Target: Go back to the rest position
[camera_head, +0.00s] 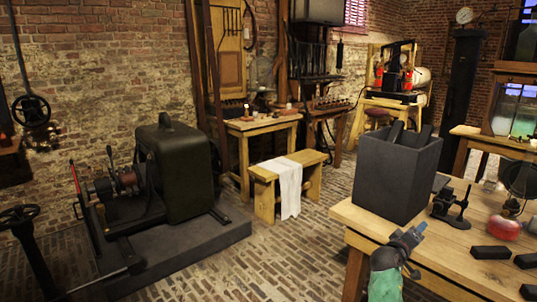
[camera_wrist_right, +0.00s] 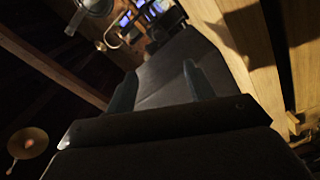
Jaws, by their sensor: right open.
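My right gripper (camera_head: 418,231) is at the front edge of the wooden table, in front of a dark grey open box. It also shows in the wrist view (camera_wrist_right: 160,72), with its two fingers apart and nothing between them. The dark box (camera_head: 388,178) stands on the table's left end, with dark slabs (camera_head: 408,138) sticking up out of it. In the wrist view a dark grey surface, apparently the box (camera_wrist_right: 180,68), lies beyond the fingertips. My left gripper is not in view.
The wooden table (camera_head: 455,245) carries a small black stand (camera_head: 450,204), a pink-red glass item (camera_head: 504,229) and several black blocks (camera_head: 491,252). A bench with a white cloth (camera_head: 289,187) and a large dark machine (camera_head: 178,170) stand left. Brick floor between is clear.

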